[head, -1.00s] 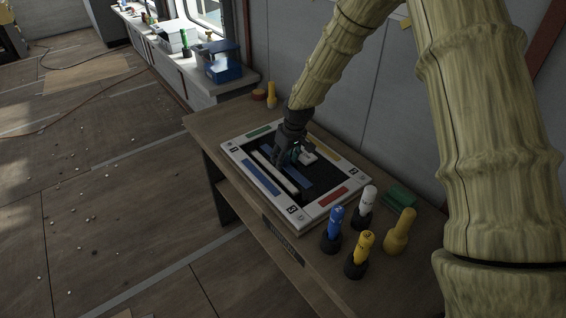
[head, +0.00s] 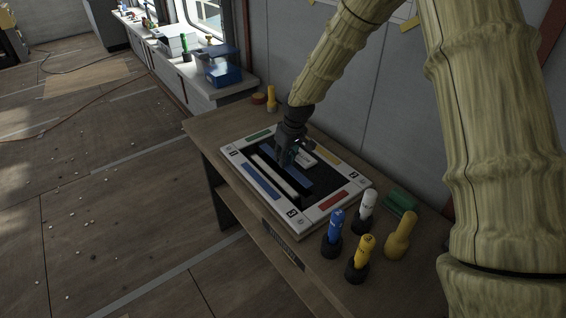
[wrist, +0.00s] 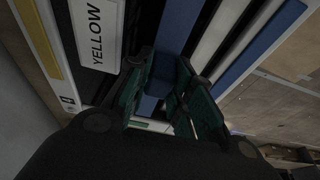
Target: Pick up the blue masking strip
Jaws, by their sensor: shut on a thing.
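The blue masking strip (head: 298,181) is a long dark blue bar in the dark middle of the framed board (head: 318,213). My gripper (head: 286,160) reaches down to its far end. In the wrist view my gripper's green-padded fingers (wrist: 163,84) sit on either side of the blue strip (wrist: 184,26) and are shut on it. Whether the strip is clear of the board, I cannot tell. A white strip (head: 273,177) lies to its left. A pale block marked YELLOW (wrist: 96,36) is on the other side.
The board's border carries blue (head: 262,181), red (head: 333,200), yellow (head: 326,155) and green (head: 259,134) bars. Blue (head: 334,229), white (head: 367,208) and yellow (head: 362,252) bottles stand at the bench's near end. A wall runs behind the bench.

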